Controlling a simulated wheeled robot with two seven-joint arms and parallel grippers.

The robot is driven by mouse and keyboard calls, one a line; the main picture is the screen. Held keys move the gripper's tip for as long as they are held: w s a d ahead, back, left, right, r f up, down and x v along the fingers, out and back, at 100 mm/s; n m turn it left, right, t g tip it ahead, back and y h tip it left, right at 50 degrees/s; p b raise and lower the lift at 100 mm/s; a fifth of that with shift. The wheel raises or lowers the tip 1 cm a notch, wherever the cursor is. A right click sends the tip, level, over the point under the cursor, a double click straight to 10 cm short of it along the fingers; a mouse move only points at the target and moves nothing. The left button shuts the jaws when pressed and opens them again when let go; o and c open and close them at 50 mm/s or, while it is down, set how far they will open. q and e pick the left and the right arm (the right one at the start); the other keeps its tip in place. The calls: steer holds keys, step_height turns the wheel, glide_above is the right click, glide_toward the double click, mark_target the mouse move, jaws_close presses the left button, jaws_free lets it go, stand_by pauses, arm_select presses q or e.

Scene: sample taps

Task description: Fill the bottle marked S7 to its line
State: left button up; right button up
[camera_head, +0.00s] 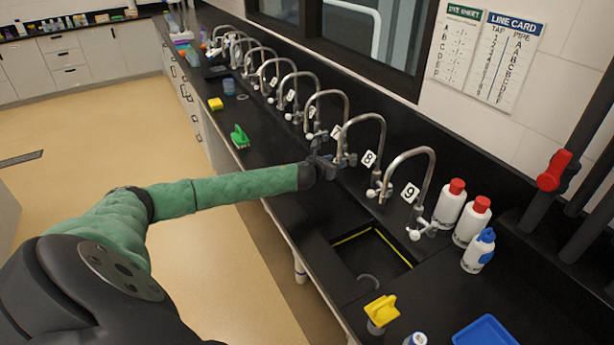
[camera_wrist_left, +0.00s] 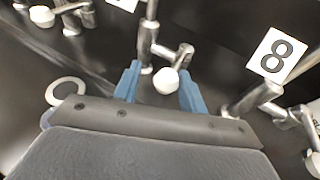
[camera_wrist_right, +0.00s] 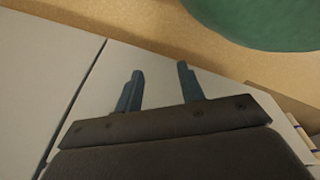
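A row of curved metal taps with white knobs runs along the black bench. Plates 8 (camera_head: 368,158) and 9 (camera_head: 410,193) stand beside the nearest taps. My left gripper (camera_head: 325,162) is at the taps, left of plate 8. In the left wrist view its blue fingers (camera_wrist_left: 160,88) are open on either side of a white tap knob (camera_wrist_left: 166,81); contact cannot be told. Plate 8 (camera_wrist_left: 277,54) is to the right. My right gripper (camera_wrist_right: 157,92) is open and empty before pale cabinet fronts. I cannot read an S7 mark on any bottle.
White red-capped bottles (camera_head: 450,203) and a blue-topped bottle (camera_head: 478,251) stand right of the sink (camera_head: 345,270). A blue tray (camera_head: 485,332) and a yellow-topped item (camera_head: 381,311) are nearer. A green brush (camera_head: 239,137) lies farther back. Wall charts (camera_head: 506,58) hang above.

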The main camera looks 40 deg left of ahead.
arm_select(q)
steer(key=shift+d+p, duration=0.3)
steer(key=shift+d, duration=0.15)
steer(key=p+v, duration=0.1)
steer(key=v, duration=0.6)
stand_by(0.6)
